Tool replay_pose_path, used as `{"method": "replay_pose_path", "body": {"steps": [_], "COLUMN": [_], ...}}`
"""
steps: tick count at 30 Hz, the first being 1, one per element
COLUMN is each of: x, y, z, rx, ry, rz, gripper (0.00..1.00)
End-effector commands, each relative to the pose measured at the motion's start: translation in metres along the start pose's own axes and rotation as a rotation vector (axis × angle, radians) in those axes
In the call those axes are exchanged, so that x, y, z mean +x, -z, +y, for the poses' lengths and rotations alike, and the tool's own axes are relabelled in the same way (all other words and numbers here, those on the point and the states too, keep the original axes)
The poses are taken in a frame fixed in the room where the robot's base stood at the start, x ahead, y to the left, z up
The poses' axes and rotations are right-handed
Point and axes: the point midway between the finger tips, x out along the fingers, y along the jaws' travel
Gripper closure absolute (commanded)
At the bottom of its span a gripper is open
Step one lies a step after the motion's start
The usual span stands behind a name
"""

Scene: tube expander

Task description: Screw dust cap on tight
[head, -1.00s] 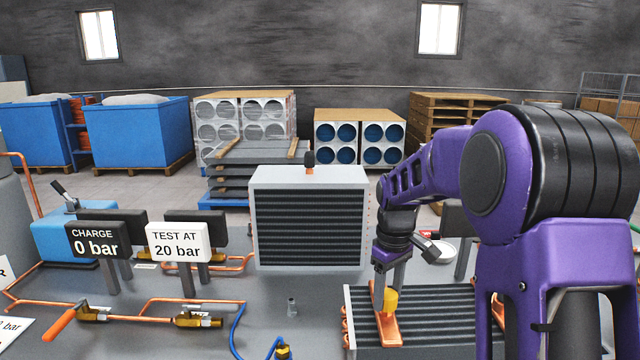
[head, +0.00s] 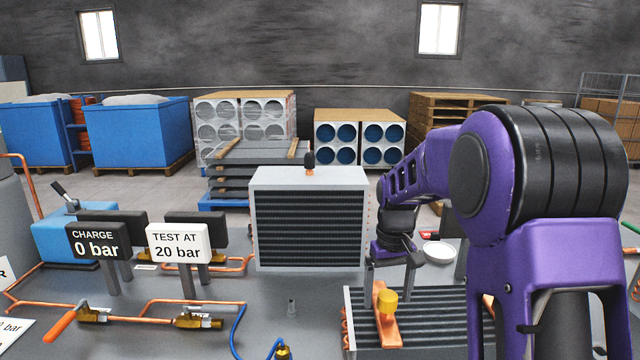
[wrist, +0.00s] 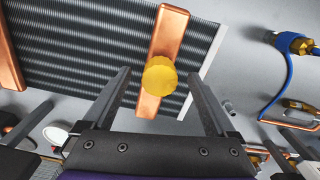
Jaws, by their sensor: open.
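A yellow ribbed cap (head: 387,301), apparently the dust cap, sits on the copper bar (head: 384,328) across the lying finned coil (head: 440,322). In the wrist view the round top of the cap (wrist: 160,76) lies in line with the space between my two fingers, the bar running behind it. My gripper (head: 391,284) is open and empty, its fingers spread wide above the cap. I see no finger touching the cap. The thread under the cap is hidden, so I cannot tell how tight it is.
An upright finned coil (head: 308,225) with a black-topped fitting stands behind. A small grey fitting (head: 292,307) and a blue hose (head: 237,330) lie to the left. Signs (head: 178,243), copper pipes and brass valves (head: 200,318) fill the left side. A white dish (head: 439,252) is behind my gripper.

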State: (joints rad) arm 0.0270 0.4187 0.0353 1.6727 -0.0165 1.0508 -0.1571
Motion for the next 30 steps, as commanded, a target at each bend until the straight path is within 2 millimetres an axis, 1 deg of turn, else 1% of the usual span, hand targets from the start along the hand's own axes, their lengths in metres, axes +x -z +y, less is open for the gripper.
{"method": "replay_pose_path", "body": {"steps": [1,3,18,30], "x": [-0.009,-0.016,-0.064,-0.067], "y": [0.000,0.000,0.000,0.002], "z": [0.000,0.000,0.000,0.001], "rx": [0.000,0.000,-0.001,-0.007], "ry": [0.000,0.000,0.000,-0.010], "rz": [0.001,0.001,0.000,0.013], "gripper": [0.08,0.08,0.08,0.08]}}
